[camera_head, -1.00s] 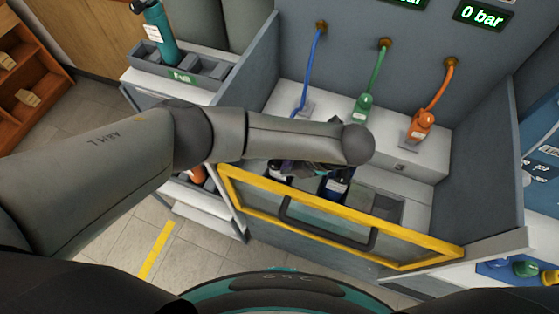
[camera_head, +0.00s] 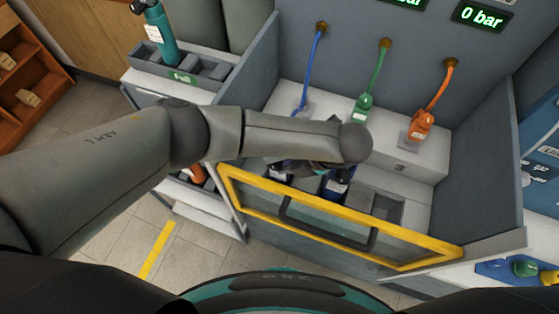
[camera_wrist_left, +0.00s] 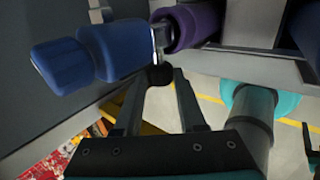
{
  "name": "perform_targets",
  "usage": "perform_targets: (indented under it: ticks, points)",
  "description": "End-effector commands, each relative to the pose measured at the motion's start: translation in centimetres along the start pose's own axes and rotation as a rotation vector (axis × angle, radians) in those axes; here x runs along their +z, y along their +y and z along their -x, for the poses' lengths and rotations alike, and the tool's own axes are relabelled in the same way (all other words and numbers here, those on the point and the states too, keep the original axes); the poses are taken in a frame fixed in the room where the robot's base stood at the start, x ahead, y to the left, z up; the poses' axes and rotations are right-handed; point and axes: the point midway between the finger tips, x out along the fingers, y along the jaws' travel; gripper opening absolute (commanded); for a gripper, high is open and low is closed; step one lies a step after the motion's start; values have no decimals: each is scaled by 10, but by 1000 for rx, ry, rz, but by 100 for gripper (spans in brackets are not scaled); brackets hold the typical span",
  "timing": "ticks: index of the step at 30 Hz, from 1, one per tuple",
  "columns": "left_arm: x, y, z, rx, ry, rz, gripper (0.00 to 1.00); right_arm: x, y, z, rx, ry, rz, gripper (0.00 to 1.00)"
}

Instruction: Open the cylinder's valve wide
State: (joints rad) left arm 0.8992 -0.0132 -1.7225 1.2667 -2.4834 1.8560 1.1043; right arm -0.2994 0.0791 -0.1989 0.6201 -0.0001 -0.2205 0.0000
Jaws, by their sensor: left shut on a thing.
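In the left wrist view, my left gripper (camera_wrist_left: 160,82) is shut on a small black knob (camera_wrist_left: 158,76) below a grey metal stem, which I take to be the cylinder's valve. A blue rounded body (camera_wrist_left: 85,55) lies left of the stem and a purple round part (camera_wrist_left: 185,26) lies right of it. In the head view, a dark blue cylinder (camera_head: 336,184) with a white label stands in the bench bay, partly under my left forearm. My left gripper is mostly hidden there beneath the arm. My right gripper is not in view.
A yellow-framed glass guard (camera_head: 340,222) crosses the bay's front. Blue (camera_head: 312,65), green (camera_head: 376,75) and orange (camera_head: 436,90) hoses hang at the back wall. A display (camera_head: 482,14) reads 0 bar. A teal cylinder (camera_head: 160,35) stands in the left rack.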

Motion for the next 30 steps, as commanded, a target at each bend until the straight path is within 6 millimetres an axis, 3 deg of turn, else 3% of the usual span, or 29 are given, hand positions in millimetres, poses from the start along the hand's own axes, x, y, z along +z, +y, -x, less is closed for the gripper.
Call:
perform_targets:
  ticks: [12, 30]
  points:
    - [1, 8, 0, -265, -1, 4, 0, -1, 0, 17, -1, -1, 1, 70]
    - [1, 12, -2, -575, -4, 1, 0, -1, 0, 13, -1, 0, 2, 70]
